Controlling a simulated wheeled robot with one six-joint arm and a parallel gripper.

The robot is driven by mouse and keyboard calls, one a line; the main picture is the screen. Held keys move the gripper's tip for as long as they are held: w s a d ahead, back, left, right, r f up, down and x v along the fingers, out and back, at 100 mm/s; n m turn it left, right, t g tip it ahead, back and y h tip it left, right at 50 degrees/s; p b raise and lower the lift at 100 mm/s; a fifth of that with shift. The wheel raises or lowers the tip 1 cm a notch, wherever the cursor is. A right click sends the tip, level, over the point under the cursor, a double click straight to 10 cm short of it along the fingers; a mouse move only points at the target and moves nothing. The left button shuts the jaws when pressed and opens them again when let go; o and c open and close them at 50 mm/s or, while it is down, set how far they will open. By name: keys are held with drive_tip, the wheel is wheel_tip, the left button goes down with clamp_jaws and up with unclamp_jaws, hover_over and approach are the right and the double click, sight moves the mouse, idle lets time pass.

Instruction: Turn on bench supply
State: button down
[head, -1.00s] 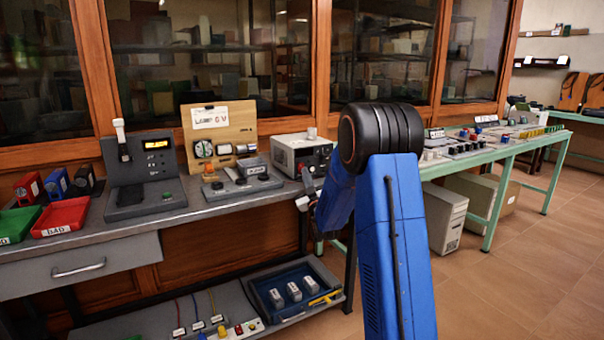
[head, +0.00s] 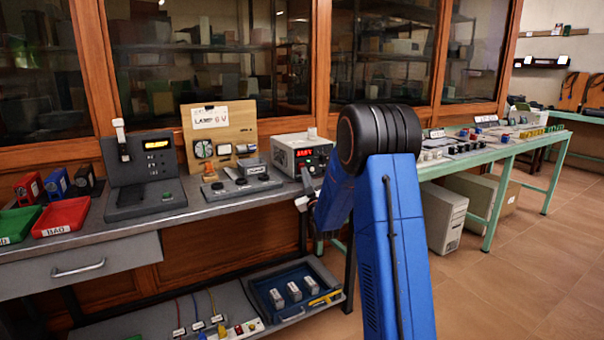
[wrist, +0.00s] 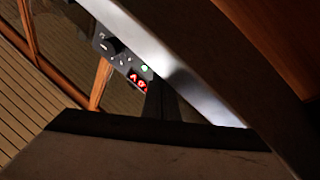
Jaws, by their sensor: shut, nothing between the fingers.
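The bench supply (head: 288,158) is a pale box with a dark front panel on the grey bench, just left of my arm. Its display is lit with red digits in the head view. The wrist view also shows the supply's dark panel (wrist: 118,58) at a tilt, with lit red digits, a black knob and small buttons. My gripper (head: 306,182) is shut and empty, close in front of the supply's panel. My arm hides part of the area to the right of the panel. Whether the fingertips touch the panel cannot be told.
A wooden meter board (head: 228,130) and a grey control box (head: 240,187) stand left of the supply. Farther left are a dark instrument (head: 140,170) and a red bin (head: 62,216). A green-framed bench (head: 510,150) extends right. The floor at right is open.

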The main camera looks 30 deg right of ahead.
drive_tip(key=shift+s+r, duration=0.3)
drive_tip(key=shift+s, duration=0.4)
drive_tip(key=s, duration=0.1)
drive_tip(key=s+r, duration=0.1)
drive_tip(key=s, duration=0.2)
drive_tip(key=shift+s+d+r, duration=0.1)
drive_tip(key=shift+s+r, duration=0.2)
drive_tip(key=shift+r, duration=0.05)
idle(0.6)
